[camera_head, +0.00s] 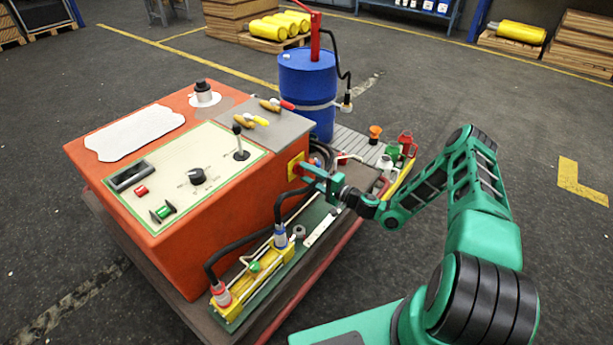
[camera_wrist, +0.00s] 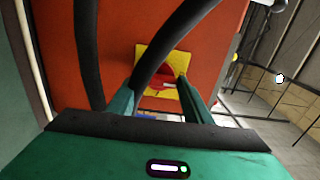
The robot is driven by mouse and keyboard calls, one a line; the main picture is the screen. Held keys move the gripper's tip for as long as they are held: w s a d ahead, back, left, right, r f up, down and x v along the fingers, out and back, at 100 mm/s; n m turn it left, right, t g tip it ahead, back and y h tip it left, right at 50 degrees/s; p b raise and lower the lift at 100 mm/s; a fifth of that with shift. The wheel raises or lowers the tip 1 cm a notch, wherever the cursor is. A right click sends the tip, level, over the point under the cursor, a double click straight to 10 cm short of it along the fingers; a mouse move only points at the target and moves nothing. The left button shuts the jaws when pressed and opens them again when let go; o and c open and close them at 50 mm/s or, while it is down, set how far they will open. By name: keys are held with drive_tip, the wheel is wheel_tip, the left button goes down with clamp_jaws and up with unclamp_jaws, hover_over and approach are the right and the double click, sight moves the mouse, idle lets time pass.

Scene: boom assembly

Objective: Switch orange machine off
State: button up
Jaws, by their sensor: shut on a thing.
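The orange machine (camera_head: 190,160) stands on a low platform left of my arm. On its right side face is a yellow plate (camera_head: 294,167) with a red switch knob, also seen in the wrist view as a yellow plate (camera_wrist: 178,66) and a red knob (camera_wrist: 160,82). My gripper (camera_head: 306,172) is at this plate, and its green fingers (camera_wrist: 160,98) reach to either side of the red knob. The fingers are shut on the red knob. A black hose (camera_wrist: 168,45) crosses in front and hides part of the plate and knob.
Black hoses run from the machine to a yellow block (camera_head: 255,272) in front of it, close under my gripper. A blue barrel (camera_head: 307,85) with a red pump stands behind. Small cans and a funnel (camera_head: 375,133) sit right of the machine. Open floor lies beyond my arm.

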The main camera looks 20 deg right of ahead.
drive_tip(key=shift+s+a+f, duration=0.15)
drive_tip(key=shift+s+f, duration=0.1)
drive_tip(key=shift+f, duration=0.05)
drive_tip(key=o, duration=0.8)
drive_tip(key=shift+o, duration=1.3)
drive_tip(key=shift+w+r, duration=0.1)
drive_tip(key=shift+r, duration=0.05)
drive_tip(key=v, duration=1)
drive_tip(key=shift+s+d, duration=0.25)
drive_tip(key=shift+d, duration=0.05)
